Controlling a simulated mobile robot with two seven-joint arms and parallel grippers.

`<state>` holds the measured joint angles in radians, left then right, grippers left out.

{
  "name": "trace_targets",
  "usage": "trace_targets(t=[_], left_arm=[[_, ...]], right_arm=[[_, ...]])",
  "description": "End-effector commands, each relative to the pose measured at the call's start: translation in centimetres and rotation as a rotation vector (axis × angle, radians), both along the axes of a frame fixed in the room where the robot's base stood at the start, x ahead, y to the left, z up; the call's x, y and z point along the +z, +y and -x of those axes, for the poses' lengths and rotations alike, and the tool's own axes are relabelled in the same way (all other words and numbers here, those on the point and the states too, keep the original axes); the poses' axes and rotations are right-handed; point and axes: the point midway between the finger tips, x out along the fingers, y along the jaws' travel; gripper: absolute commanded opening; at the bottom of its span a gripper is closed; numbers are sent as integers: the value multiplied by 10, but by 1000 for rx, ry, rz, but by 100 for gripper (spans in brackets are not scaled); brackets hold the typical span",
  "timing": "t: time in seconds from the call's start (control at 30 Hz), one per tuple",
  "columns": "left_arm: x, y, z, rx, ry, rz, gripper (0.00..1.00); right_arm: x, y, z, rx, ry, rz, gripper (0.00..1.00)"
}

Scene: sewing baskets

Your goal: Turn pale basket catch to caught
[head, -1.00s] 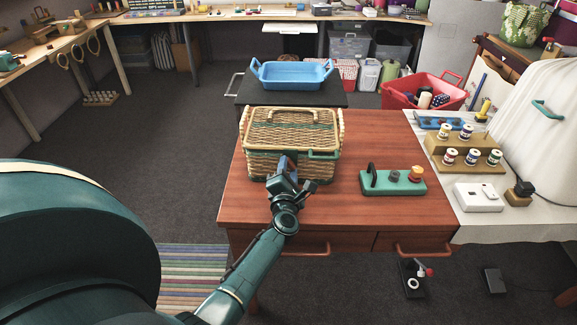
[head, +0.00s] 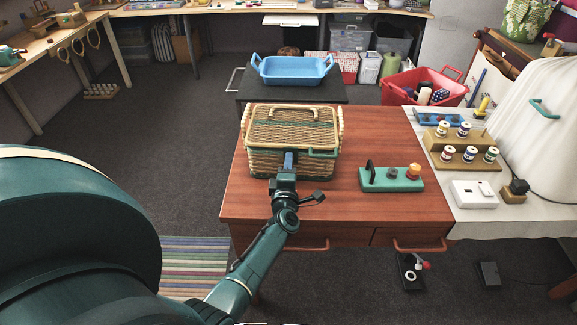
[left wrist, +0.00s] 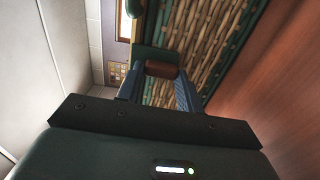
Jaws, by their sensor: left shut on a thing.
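The pale wicker basket (head: 262,160) stands closed on the reddish wooden table, with green trim and a handle on its lid. My left gripper (head: 288,160) is at the middle of its front face, just below the lid edge. In the left wrist view, the fingers (left wrist: 160,88) are shut on a small brown catch (left wrist: 161,69) that sits by a green strip in front of the wicker (left wrist: 200,45). The catch is hidden behind the gripper in the head view, and I cannot tell its turned position. My right gripper is not in view.
A green block with a black handle and knobs (head: 392,186) lies right of the basket on the table (head: 345,215). Spools on a wooden stand (head: 437,160) and a white box (head: 474,195) are farther right. A blue tray (head: 292,75) stands behind.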

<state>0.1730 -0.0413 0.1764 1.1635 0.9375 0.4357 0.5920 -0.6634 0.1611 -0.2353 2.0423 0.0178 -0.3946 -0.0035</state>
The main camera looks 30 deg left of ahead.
Motion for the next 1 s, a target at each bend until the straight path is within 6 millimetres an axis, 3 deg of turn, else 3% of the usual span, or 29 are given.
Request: trace_targets(t=[0.4,0.43,0.6,0.7,1.0], left_arm=[[-1,0,0,-1,7,-10,13],[-1,0,0,-1,7,-10,39],[0,0,0,-1,5,-10,52],[0,0,0,-1,5,-9,58],[7,0,-1,-1,3,-7,58]], right_arm=[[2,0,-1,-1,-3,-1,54],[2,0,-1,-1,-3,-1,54],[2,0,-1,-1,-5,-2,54],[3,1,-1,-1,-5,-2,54],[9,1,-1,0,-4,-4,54]])
